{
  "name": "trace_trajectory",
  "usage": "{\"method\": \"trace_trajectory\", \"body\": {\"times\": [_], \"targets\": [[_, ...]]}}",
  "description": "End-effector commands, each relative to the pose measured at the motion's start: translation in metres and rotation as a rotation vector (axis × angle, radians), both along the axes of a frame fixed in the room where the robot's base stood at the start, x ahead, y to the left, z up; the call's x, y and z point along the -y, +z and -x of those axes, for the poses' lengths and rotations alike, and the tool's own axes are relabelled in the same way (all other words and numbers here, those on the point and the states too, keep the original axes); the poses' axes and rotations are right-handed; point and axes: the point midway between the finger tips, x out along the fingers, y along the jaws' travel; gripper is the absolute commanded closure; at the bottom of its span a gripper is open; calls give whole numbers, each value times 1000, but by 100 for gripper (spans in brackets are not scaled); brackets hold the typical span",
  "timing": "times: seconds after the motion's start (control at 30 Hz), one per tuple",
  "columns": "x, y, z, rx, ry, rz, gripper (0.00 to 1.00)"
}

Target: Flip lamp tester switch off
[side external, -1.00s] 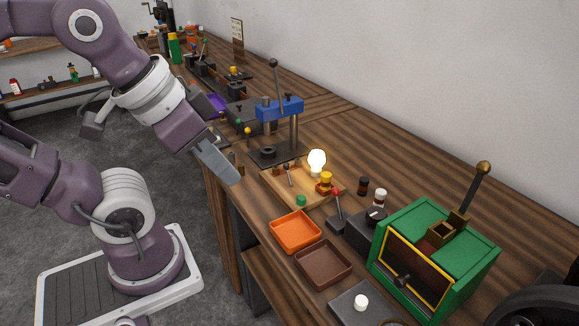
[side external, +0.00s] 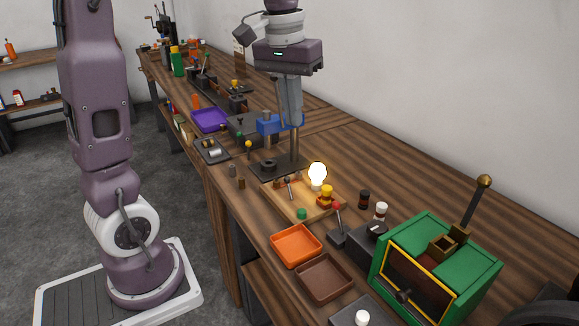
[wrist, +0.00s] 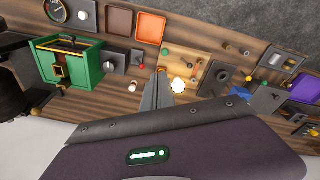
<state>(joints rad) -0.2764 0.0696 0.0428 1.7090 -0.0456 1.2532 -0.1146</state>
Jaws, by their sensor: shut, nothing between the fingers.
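The lamp tester is a light wooden board (side external: 283,199) on the bench, with a glowing bulb (side external: 317,173) at its back right. A small dark-tipped toggle lever (side external: 288,186) stands on the board left of the bulb; its exact tilt is hard to tell. In the wrist view the board (wrist: 183,58) and lit bulb (wrist: 179,85) lie just beyond the fingertips. My gripper (side external: 290,122) points down, shut and empty, above and behind the board, in front of the blue press in the side view. It also shows in the wrist view (wrist: 158,74).
A red-knobbed lever (side external: 337,209), orange tray (side external: 296,262), brown tray (side external: 345,290) and green box (side external: 470,262) stand towards the front. Bare bench lies to the right of the bulb.

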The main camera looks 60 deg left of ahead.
Motion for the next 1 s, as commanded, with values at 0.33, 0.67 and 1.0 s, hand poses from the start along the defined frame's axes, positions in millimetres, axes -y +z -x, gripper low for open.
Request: {"method": "trace_trajectory", "body": {"times": [0.33,0.67,1.0], "targets": [[-127,-99,-86,-275,313,115,100],[-145,-119,-91,-312,354,132,100],[-141,-137,-87,-315,353,133,100]]}}
